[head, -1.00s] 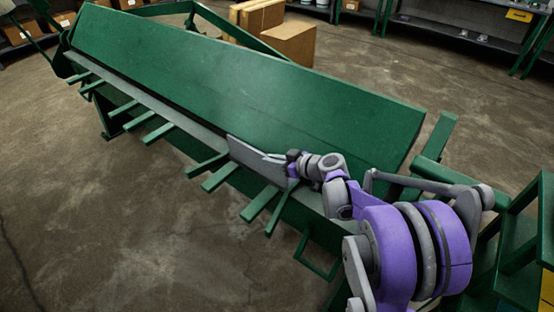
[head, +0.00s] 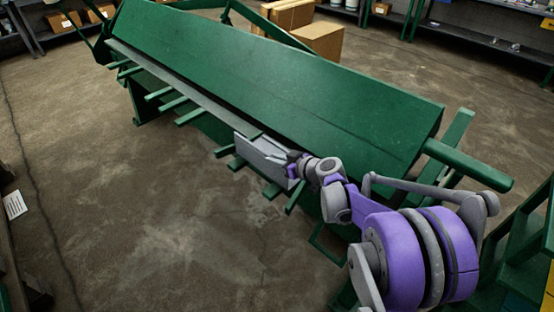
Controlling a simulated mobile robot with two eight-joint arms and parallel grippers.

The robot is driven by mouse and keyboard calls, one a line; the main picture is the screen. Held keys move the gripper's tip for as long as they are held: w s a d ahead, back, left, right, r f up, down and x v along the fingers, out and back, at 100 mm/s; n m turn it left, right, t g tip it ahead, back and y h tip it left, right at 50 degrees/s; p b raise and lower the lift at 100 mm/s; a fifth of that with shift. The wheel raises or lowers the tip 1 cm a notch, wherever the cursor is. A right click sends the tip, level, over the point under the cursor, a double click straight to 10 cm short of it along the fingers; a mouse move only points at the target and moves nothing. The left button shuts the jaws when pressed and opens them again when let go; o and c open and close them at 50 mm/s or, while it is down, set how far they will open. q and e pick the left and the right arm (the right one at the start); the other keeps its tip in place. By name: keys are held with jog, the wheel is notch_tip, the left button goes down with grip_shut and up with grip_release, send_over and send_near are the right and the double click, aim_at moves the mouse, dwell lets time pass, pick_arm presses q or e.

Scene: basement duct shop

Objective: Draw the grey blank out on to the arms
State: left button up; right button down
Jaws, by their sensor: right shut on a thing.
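The grey blank (head: 262,160) is a flat rectangular sheet at the front edge of the green folding machine (head: 270,88). It lies across some of the green support arms (head: 190,116) that stick out from the front, and hides parts of them. Whether it rests on them or is slightly above I cannot tell. My right gripper (head: 293,166) is shut on the blank's right end; its fingertips are small and partly hidden by the wrist. My left gripper is out of view.
Cardboard boxes (head: 318,40) stand on the floor behind the machine. A green frame (head: 510,250) stands close to my right arm. A wire-like green loop hangs below the machine's right front. The concrete floor (head: 130,225) in front and left is clear.

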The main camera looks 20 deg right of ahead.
dwell(0.3)
jog(key=c, duration=0.8)
grip_release()
jog(key=shift+c, duration=0.2)
jog(key=v, duration=1)
jog(key=shift+s+r, duration=0.2)
jog(key=shift+s, duration=0.15)
jog(key=shift+d, duration=0.1)
